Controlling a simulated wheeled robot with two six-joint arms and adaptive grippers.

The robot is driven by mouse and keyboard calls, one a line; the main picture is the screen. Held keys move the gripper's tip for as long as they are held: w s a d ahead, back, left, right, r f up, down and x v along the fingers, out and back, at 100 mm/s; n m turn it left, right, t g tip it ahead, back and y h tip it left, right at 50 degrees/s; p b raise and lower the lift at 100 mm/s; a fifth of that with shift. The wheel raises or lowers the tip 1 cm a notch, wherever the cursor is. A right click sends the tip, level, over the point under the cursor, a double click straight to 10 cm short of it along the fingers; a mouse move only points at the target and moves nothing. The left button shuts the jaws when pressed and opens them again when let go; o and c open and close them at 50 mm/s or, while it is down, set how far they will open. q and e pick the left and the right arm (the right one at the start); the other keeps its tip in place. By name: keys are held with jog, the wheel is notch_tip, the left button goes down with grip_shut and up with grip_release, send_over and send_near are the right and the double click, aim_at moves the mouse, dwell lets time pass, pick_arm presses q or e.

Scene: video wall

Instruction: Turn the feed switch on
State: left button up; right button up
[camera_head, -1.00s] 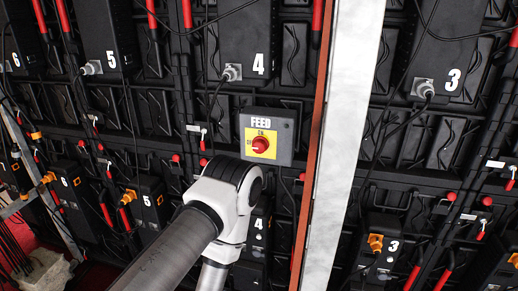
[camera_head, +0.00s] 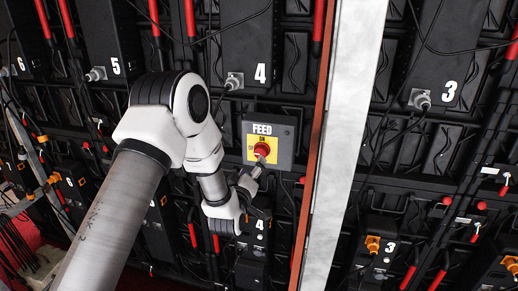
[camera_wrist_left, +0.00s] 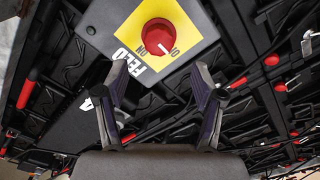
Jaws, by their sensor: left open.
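The feed switch is a grey box (camera_head: 284,143) marked FEED with a yellow plate and a red knob (camera_head: 262,149), mounted on the back of the video wall. In the left wrist view the red knob (camera_wrist_left: 158,35) has a white mark pointing to the lower right, towards the OFF label. My left gripper (camera_head: 258,166) is just below and beside the knob in the head view, partly overlapping its lower edge. In the wrist view the left gripper (camera_wrist_left: 160,72) is open and empty, its fingertips spread, with the knob ahead of and beyond the gap. My right gripper is not in view.
A pale vertical post (camera_head: 343,150) with a reddish edge stands right of the switch. Black numbered panel units, such as number 4 (camera_head: 247,45), surround it, with hanging cables and red handles. A cable (camera_head: 279,190) hangs below the switch box.

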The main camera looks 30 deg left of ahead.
aim_at(260, 154)
pick_arm(q)
jog(key=p+x, duration=0.2)
jog(key=x, duration=0.5)
jog(key=shift+d+r+p, duration=0.1)
jog(key=shift+p, duration=0.3)
jog(key=shift+w, duration=0.5)
jog(key=c, duration=1.1)
